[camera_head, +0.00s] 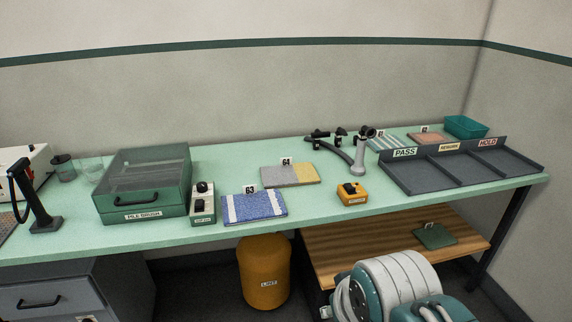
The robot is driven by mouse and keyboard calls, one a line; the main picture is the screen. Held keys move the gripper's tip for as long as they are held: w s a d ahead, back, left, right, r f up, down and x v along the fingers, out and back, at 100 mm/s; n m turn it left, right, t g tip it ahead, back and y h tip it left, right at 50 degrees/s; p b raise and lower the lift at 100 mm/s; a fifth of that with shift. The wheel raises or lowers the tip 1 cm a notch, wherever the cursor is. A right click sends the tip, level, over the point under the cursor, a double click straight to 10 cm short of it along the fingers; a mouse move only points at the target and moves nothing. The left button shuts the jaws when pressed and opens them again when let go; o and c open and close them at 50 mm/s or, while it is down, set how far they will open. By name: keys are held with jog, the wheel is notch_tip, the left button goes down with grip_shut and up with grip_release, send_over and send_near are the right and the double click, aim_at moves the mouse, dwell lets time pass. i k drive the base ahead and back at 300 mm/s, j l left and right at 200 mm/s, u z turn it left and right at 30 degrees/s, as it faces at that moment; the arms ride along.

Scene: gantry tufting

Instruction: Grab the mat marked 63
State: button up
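The mat marked 63 (255,207) lies flat near the front edge of the green bench, left of centre. It is speckled blue with a pale stripe near each end. A small white tag reading 63 (250,189) stands at its back edge. Nothing lies on the mat, and nothing is holding it. My gripper is not in view.
A control box (203,204) and green PILE BRUSH case (142,184) stand left of the mat. Mat 64 (290,175) lies behind right; a yellow-orange box (352,194) sits right. A PASS/HOLD tray (460,168) is far right. A yellow bin (264,272) stands below.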

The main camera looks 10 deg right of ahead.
aim_at(253, 205)
jog(key=i+j, duration=0.15)
jog(key=i, duration=0.4)
jog(key=i+j, duration=0.1)
jog(key=i, duration=0.4)
jog(key=i+j, duration=0.15)
jog(key=i, duration=0.4)
